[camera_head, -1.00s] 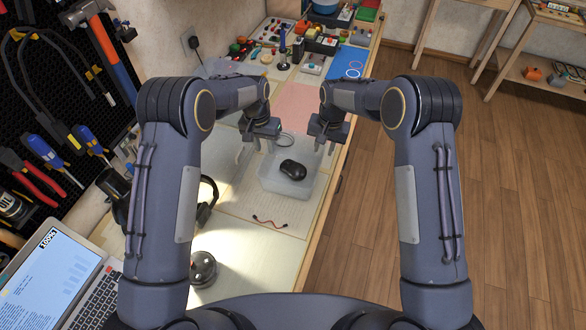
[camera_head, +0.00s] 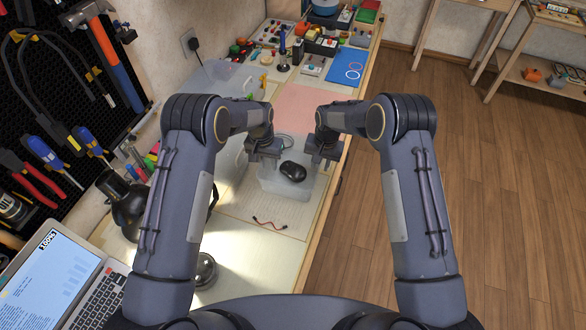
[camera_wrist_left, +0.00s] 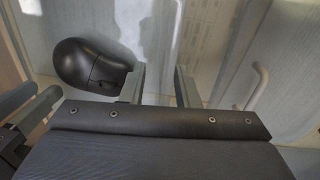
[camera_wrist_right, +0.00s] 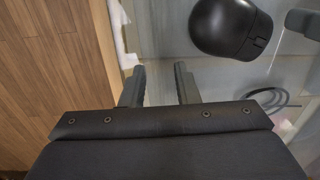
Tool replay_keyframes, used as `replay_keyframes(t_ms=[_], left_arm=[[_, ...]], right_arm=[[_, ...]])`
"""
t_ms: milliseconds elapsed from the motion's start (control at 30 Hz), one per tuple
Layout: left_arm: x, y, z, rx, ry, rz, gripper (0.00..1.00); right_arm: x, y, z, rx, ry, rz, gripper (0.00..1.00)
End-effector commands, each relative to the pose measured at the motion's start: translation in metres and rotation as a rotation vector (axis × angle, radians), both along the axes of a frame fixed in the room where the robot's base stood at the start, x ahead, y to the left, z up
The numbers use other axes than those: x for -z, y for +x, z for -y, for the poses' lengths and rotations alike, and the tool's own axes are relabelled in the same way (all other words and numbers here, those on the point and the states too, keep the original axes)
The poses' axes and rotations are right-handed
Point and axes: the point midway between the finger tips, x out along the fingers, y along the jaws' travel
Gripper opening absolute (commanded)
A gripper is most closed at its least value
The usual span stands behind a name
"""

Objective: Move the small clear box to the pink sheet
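The small clear box (camera_head: 268,184) stands on the bench with a black computer mouse (camera_head: 293,171) inside. The pink sheet (camera_head: 303,103) lies flat beyond it, partly hidden by my arms. My left gripper (camera_head: 262,161) is at the box's left side, its fingers apart; in the left wrist view the fingers (camera_wrist_left: 160,88) point down beside the mouse. My right gripper (camera_head: 323,158) is at the box's right side; its fingers (camera_wrist_right: 160,87) are apart too in the right wrist view. I cannot tell whether the box walls are between the fingers or touched.
A larger clear container (camera_head: 232,76) stands at the back left. A red-black cable (camera_head: 270,223) lies in front of the small box. A black lamp (camera_head: 122,205) and a laptop (camera_head: 65,275) are at the left.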

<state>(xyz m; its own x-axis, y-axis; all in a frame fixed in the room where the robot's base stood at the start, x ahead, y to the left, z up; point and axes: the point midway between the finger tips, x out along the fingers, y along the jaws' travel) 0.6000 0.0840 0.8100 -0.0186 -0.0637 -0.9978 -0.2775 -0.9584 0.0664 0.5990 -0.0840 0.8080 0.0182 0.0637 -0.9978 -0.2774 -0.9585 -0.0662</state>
Motion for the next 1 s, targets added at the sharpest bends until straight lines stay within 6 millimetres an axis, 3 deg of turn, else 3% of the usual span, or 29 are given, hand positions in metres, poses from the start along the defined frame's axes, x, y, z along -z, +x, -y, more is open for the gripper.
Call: replay_keyframes(t_ms=[333,567,1000], left_arm=[[0.0033,0.0000,0.0000,0.000,0.000,0.000,0.28],[0.0032,0.0000,0.0001,0.000,0.000,0.000,0.00],[0.0020,0.0002,0.0001,0.000,0.000,0.001,0.00]], right_arm=[[0.0036,0.0002,-0.0002,0.000,0.000,0.000,0.28],[0.0034,0.0001,-0.0001,0.000,0.000,0.000,0.00],[0.0022,0.0004,-0.0003,0.000,0.001,0.001,0.00]])
